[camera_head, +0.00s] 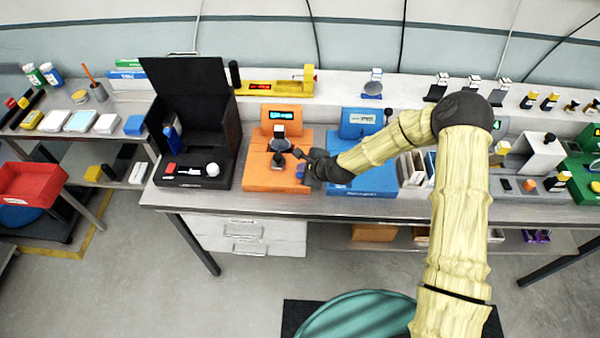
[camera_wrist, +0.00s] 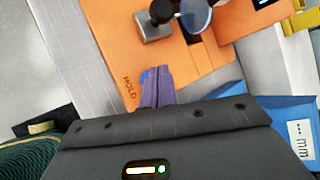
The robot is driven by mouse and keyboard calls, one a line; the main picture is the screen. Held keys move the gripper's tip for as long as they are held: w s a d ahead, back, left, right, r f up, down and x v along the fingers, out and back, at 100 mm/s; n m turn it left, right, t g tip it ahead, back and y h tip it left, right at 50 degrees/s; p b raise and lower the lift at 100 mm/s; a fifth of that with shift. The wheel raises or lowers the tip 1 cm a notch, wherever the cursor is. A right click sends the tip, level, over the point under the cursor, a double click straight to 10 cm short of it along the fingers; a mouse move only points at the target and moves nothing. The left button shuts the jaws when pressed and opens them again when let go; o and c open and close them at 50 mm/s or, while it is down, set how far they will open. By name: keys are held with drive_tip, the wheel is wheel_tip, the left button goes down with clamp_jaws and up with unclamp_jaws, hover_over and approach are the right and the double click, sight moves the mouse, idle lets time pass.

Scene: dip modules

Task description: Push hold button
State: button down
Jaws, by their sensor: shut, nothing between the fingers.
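The orange device (camera_head: 265,180) stands on the bench, with a lit display on its raised back part. In the wrist view, its orange face (camera_wrist: 195,65) carries the printed word HOLD (camera_wrist: 130,87). A small patch of blue, the hold button (camera_wrist: 146,75), shows beside the fingertips near that word, mostly hidden by the fingers. My gripper (camera_wrist: 156,72) is shut and empty, its tips over the button. I cannot tell whether they touch it. In the head view, my gripper (camera_head: 301,171) is at the right part of the orange device.
A metal block with a round lens-like part (camera_wrist: 155,25) stands on the orange device, close to my fingers. A blue device (camera_head: 362,180) is just to the right. A black open-lidded case (camera_head: 200,176) is to the left.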

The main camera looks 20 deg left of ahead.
drive_tip(key=shift+r+p, duration=1.4)
drive_tip(key=shift+r, duration=1.25)
